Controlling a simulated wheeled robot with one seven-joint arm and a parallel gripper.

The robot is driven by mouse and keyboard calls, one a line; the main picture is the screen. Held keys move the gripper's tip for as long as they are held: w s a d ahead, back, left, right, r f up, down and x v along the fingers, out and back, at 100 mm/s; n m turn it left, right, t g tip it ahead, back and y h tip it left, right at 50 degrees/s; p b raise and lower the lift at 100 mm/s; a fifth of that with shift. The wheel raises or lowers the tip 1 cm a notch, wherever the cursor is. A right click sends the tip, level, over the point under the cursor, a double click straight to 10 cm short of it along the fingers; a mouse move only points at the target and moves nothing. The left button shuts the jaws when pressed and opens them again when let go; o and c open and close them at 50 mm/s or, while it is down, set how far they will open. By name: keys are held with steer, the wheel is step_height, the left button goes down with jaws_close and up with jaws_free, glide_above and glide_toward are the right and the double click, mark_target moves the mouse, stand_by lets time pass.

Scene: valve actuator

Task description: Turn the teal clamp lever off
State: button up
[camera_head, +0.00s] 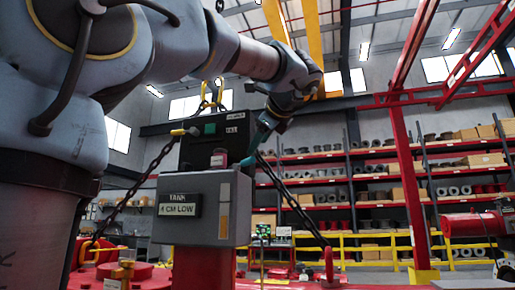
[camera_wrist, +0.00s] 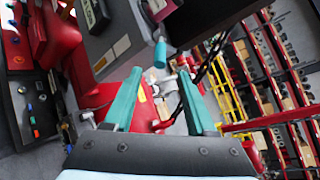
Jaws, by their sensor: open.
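The teal clamp lever (camera_wrist: 160,52) shows in the wrist view as a short teal grip at the edge of the grey box. It lies just beyond and between the tips of my gripper (camera_wrist: 159,72). My gripper has teal fingers spread apart, with nothing held between them. In the head view my gripper (camera_head: 260,137) reaches down at the upper right of the grey box (camera_head: 177,207). A small teal end (camera_head: 248,161) beside the box there looks like the lever, close to my fingertips. I cannot tell whether they touch.
A black box (camera_head: 214,140) stands on the grey box, which carries a "TANK 4 CM LOW" sign (camera_head: 180,204). Dark chains (camera_head: 291,201) slope down on both sides. A red column (camera_head: 202,266) supports the grey box. Red shelves (camera_head: 370,170) stand behind a yellow railing (camera_head: 378,247).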

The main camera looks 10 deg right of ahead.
steer(key=shift+d, duration=0.1)
steer(key=shift+c, duration=0.9)
steer(key=w+d+f+n+y, duration=0.1)
steer(key=d, duration=0.1)
steer(key=w+d+n+y, duration=0.1)
steer(key=d+n+y, duration=0.1)
steer(key=w+d+f+n+y, duration=0.1)
steer(key=d, duration=0.1)
steer(key=shift+w+f+n+y+b, duration=0.2)
steer(key=shift+f+n+y+b, duration=0.1)
steer(key=shift+f+n+b, duration=0.1)
steer(key=c, duration=0.6)
steer(key=d+f+n+y, duration=0.1)
steer(key=d+n, duration=0.1)
steer(key=d+n+y, duration=0.2)
steer(key=d+f+n+y, duration=0.1)
steer(key=d+n, duration=0.1)
steer(key=shift+s+f+n+y, duration=0.1)
steer(key=shift+f+n+y, duration=0.2)
steer(key=shift+y, duration=0.1)
jaws_close()
steer(key=w+a+r+p, duration=0.1)
steer(key=w+a+p, duration=0.2)
steer(key=w+a, duration=0.3)
steer(key=a, duration=0.3)
steer(key=shift+a+r, duration=0.3)
steer(key=shift+a, duration=0.05)
steer(key=shift+a, duration=0.1)
